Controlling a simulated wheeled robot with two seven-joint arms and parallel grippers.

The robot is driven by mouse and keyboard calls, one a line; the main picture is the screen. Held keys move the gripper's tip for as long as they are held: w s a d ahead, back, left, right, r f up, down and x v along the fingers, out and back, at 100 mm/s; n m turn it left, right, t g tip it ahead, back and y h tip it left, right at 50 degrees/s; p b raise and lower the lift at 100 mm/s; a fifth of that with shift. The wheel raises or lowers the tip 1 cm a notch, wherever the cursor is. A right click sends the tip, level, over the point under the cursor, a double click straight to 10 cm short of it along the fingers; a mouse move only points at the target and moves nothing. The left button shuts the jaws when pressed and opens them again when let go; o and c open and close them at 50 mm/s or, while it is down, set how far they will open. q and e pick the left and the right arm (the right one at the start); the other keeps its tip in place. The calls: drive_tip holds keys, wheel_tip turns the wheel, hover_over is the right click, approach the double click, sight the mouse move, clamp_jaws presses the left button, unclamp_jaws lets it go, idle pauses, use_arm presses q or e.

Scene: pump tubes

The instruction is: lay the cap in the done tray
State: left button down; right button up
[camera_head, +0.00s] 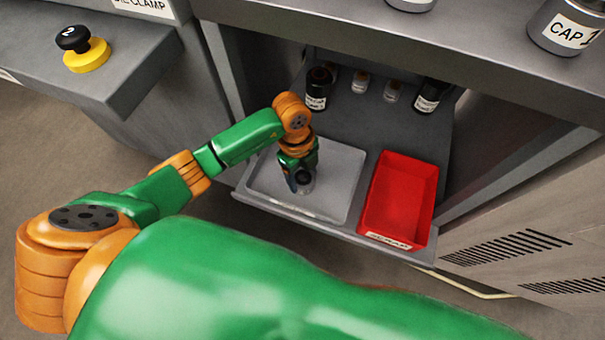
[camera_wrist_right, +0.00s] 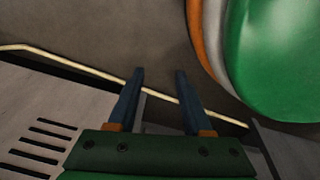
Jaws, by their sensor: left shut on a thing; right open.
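My left gripper (camera_head: 299,183) points down over the light grey tray (camera_head: 339,167), which I take to be the done tray. It is shut on a small dark round piece with a grey edge, the cap (camera_head: 304,179), mostly hidden by the fingers. The cap is at or just above the tray floor; I cannot tell whether it touches.
A red bin (camera_head: 401,196) labelled SCRAP stands just right of the tray. Dark labelled jars (camera_head: 318,88) (camera_head: 429,96) and small bottles (camera_head: 361,82) stand behind on the shelf. The overhead counter (camera_head: 420,45) limits height. A yellow-and-black button (camera_head: 86,52) sits at upper left.

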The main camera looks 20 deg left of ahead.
sight(300, 174)
use_arm(q)
unclamp_jaws()
drive_tip(key=shift+f, duration=0.1)
drive_tip(key=r, duration=0.2)
drive_tip(key=r+p, duration=0.1)
drive_tip(key=r, duration=0.2)
drive_tip(key=a+r+p, duration=0.1)
drive_tip(key=r, duration=0.1)
drive_tip(key=shift+w+r, duration=0.2)
drive_tip(key=shift+r, duration=0.15)
use_arm(e)
drive_tip(key=shift+s+d+r, duration=0.3)
drive_tip(key=shift+s+r, duration=0.1)
drive_tip(key=shift+s, duration=0.25)
drive_tip(key=shift+s+d+r, duration=0.25)
drive_tip(key=shift+s+r, duration=0.15)
drive_tip(key=shift+s, duration=0.2)
use_arm(q)
drive_tip(key=shift+d, duration=0.1)
